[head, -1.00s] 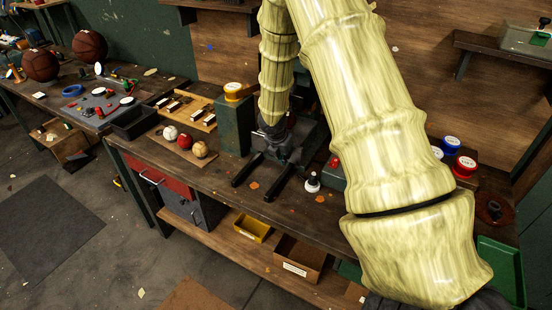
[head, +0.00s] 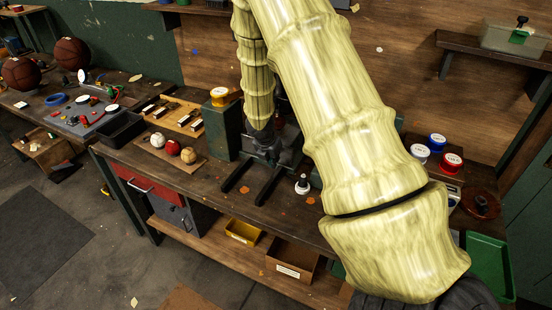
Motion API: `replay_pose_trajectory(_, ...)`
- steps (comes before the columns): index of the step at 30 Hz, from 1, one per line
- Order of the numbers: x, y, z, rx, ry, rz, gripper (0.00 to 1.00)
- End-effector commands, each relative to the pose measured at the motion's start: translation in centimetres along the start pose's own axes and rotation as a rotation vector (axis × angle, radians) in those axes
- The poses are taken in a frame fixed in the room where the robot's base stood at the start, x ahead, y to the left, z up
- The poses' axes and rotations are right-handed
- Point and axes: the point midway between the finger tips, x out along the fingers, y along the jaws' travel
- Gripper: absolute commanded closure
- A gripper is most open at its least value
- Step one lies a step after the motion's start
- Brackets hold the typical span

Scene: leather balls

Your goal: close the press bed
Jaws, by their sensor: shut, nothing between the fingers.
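The press (head: 290,138) stands on the workbench, a dark machine largely hidden behind my arm. Two dark rails (head: 268,188) stick out from its foot toward the bench's front edge. The bed itself is hard to make out among the dark parts, and I cannot tell how far open it is. My gripper (head: 266,154) points down at the press, just above the inner ends of the rails. It is dark, small in view and shut with nothing held. I cannot tell whether it touches the press.
Three balls (head: 173,148) lie on a board left of the press, beside a green post (head: 221,128). A white-and-black knobbed item (head: 302,185) stands right of the rails. Lidded tins (head: 437,142) and a green tray (head: 489,266) are at right. The bench front is mostly clear.

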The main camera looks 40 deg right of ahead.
Motion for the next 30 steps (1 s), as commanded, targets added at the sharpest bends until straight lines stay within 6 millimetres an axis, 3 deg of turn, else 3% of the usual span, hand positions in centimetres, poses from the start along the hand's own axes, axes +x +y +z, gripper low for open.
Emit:
replay_pose_trajectory(5,-0.8,0.5,-1.9,-0.005,-0.001,0.001,1.00)
replay_pose_trajectory(30,-9.8,0.6,-1.9,-0.003,0.001,0.005,1.00)
